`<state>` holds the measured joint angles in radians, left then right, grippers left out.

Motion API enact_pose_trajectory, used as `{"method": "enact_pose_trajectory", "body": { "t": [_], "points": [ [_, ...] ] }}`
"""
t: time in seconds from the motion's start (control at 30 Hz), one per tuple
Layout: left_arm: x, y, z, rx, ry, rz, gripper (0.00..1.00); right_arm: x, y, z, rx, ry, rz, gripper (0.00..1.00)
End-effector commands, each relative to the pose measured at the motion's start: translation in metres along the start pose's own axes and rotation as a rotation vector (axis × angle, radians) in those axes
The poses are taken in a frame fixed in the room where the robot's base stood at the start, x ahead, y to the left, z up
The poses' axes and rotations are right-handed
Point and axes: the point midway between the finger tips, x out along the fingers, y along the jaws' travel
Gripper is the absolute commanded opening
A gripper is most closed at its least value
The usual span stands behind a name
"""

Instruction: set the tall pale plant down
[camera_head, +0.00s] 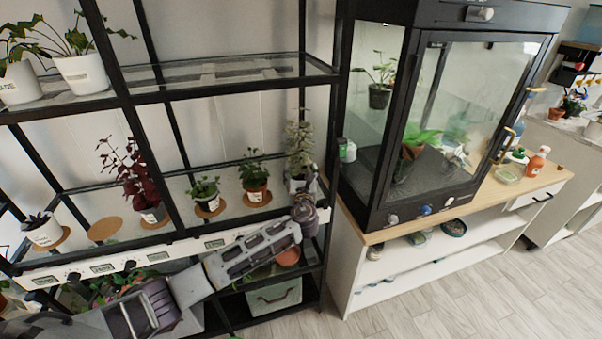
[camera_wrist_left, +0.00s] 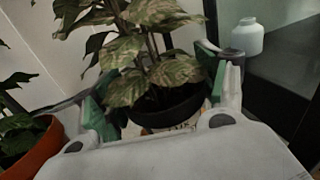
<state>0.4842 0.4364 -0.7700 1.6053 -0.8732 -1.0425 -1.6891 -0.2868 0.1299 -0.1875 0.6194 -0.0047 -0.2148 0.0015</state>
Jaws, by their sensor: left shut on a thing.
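The tall pale plant (camera_head: 299,142) stands upright at the right end of the middle glass shelf (camera_head: 232,206), its pot partly hidden by my gripper. In the left wrist view its pale mottled leaves (camera_wrist_left: 165,72) rise from a dark-looking round pot (camera_wrist_left: 172,113). My left gripper (camera_head: 306,190) is shut around this pot, with a green-padded finger on each side. Whether the pot's base touches the shelf is hidden. My right gripper is not in view.
A terracotta-potted plant (camera_head: 256,192) is close on the left, on a cork mat. A bare cork mat (camera_head: 104,229) lies farther left. A black shelf post (camera_head: 331,130) and the glass cabinet (camera_head: 375,110) stand close on the right, with a small white bottle (camera_head: 348,150).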

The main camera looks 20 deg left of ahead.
Motion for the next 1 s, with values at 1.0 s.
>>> {"method": "enact_pose_trajectory", "body": {
  "t": [1.0],
  "points": [
    [-0.023,0.000,0.001,0.001,0.001,-0.001,0.94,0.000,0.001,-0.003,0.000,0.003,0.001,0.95]
  ]
}}
